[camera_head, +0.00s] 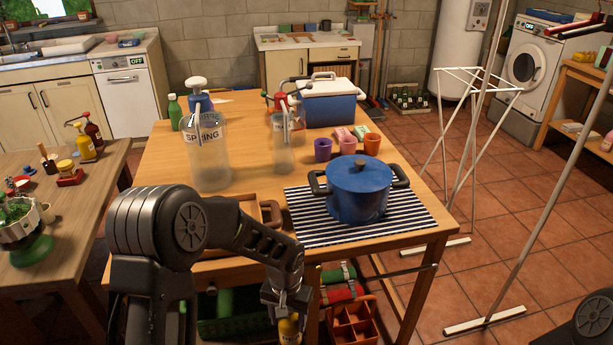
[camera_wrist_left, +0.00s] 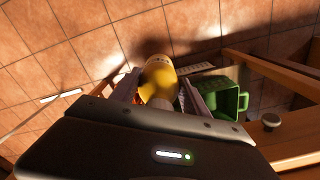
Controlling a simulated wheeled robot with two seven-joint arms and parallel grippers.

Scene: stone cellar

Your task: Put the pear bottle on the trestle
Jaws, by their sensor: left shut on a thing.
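The yellow pear bottle (camera_head: 289,330) shows at the bottom of the head view, low in front of the wooden table, partly cut off by the frame edge. My left gripper (camera_head: 287,307) is shut on it. In the left wrist view the yellow bottle (camera_wrist_left: 160,80) sits between the two fingers, above the tiled floor. The large wooden table (camera_head: 252,168), which I take to be the trestle, stands just beyond my left arm. My right gripper is out of view.
On the table stand a blue pot (camera_head: 358,190) on a striped mat (camera_head: 300,225), a SPRING dispenser (camera_head: 208,160), a cooler (camera_head: 332,103) and cups (camera_head: 323,150). A green crate (camera_wrist_left: 228,97) lies below. A drying rack (camera_head: 478,80) stands right.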

